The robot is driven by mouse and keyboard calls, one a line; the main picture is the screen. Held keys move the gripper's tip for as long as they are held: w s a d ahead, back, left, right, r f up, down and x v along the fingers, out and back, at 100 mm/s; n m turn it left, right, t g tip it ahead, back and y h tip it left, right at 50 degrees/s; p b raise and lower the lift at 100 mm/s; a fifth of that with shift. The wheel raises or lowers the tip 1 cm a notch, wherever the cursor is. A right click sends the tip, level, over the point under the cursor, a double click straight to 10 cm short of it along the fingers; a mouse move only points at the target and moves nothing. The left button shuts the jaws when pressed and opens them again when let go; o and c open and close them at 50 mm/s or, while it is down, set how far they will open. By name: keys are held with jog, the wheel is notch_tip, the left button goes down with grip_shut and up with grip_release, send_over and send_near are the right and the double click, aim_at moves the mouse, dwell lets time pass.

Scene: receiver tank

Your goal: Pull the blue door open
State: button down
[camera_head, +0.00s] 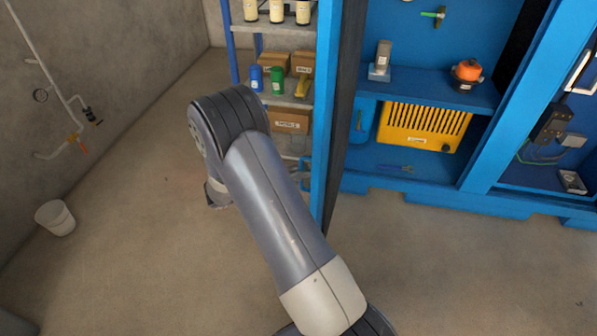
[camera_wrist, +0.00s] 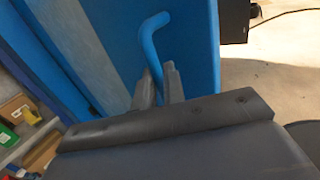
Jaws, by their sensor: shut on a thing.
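The blue door (camera_head: 326,60) stands swung out from the blue cabinet, seen nearly edge-on in the head view, with its dark inner side facing right. In the wrist view the door's blue face (camera_wrist: 105,35) fills the upper middle. A bent blue handle (camera_wrist: 151,42) sticks out from it. My gripper (camera_wrist: 159,88) is shut on the handle's lower part, with one finger on each side. In the head view my arm reaches to the door's left side and hides most of the gripper and the handle.
The cabinet's interior shows a yellow vented box (camera_head: 422,125) and a shelf (camera_head: 430,92) with small items. A rack (camera_head: 236,50) with cartons and bottles stands behind my arm. A white bucket (camera_head: 55,217) is at the left. The floor in front of the cabinet is clear.

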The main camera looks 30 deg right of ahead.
jog(key=shift+w+d, duration=0.1)
jog(key=shift+w, duration=0.25)
jog(key=c, duration=1.5)
grip_release()
jog(key=shift+w+d+f, duration=0.1)
jog(key=shift+d, duration=0.1)
jog(key=shift+a, duration=0.1)
jog(key=w+a, duration=0.1)
jog(key=a, duration=0.9)
jog(key=shift+w+a, duration=0.25)
jog(key=shift+a, duration=0.05)
jog(key=shift+d, duration=0.1)
